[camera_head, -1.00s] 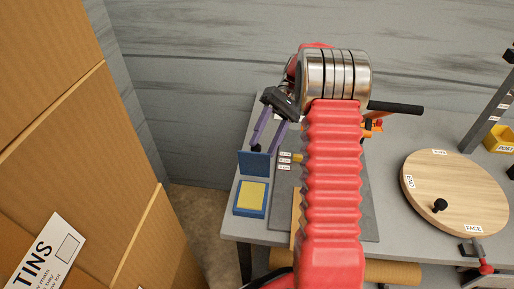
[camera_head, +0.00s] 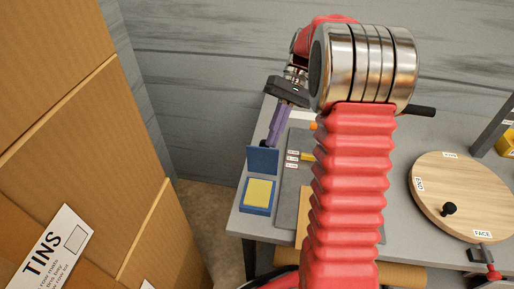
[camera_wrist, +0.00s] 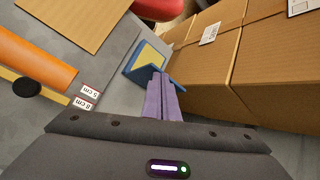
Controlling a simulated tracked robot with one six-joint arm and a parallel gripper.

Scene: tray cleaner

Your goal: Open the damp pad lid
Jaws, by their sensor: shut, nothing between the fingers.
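The damp pad box (camera_head: 256,210) is blue with a yellow pad (camera_head: 258,191) inside, on the left edge of the table. Its blue lid (camera_head: 262,160) stands upright at the back of the box, so the pad is uncovered. In the wrist view the lid (camera_wrist: 145,74) and the yellow pad (camera_wrist: 151,56) show just beyond my fingertips. My gripper (camera_head: 265,142) is shut and empty, its purple fingers pointing down at the lid's top edge from the far side. In the wrist view the fingertips (camera_wrist: 161,76) overlap the lid; I cannot tell whether they touch it.
A grey mat with small cm labels (camera_head: 292,159) lies right of the box. An orange cylinder (camera_wrist: 35,60) lies near it. A round wooden board (camera_head: 460,190) with a black knob is at the right. Cardboard boxes (camera_head: 60,110) stand close on the left.

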